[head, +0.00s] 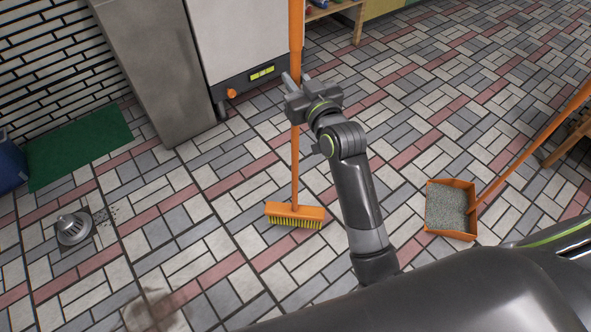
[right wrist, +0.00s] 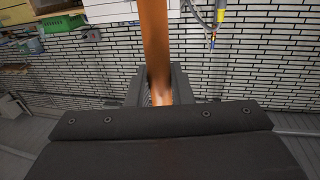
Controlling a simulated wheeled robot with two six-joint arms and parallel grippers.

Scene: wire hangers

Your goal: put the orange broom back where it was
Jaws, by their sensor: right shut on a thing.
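The orange broom (head: 295,172) stands upright in the head view, its long handle running up past the top edge. Its orange head (head: 295,212) with yellow bristles is low, at or just above the tiled floor; I cannot tell if it touches. My right gripper (head: 294,84) is shut on the handle, well above the broom head. In the right wrist view the orange handle (right wrist: 155,45) passes between the two dark fingers (right wrist: 161,92). My left gripper is not in view.
An orange dustpan (head: 451,208) full of grey grit, with a long orange handle, stands right of my arm. A white machine (head: 235,40) and a grey pillar (head: 155,65) are behind. A green mat (head: 80,147), a blue bin (head: 8,165) and a metal floor piece (head: 73,229) are left.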

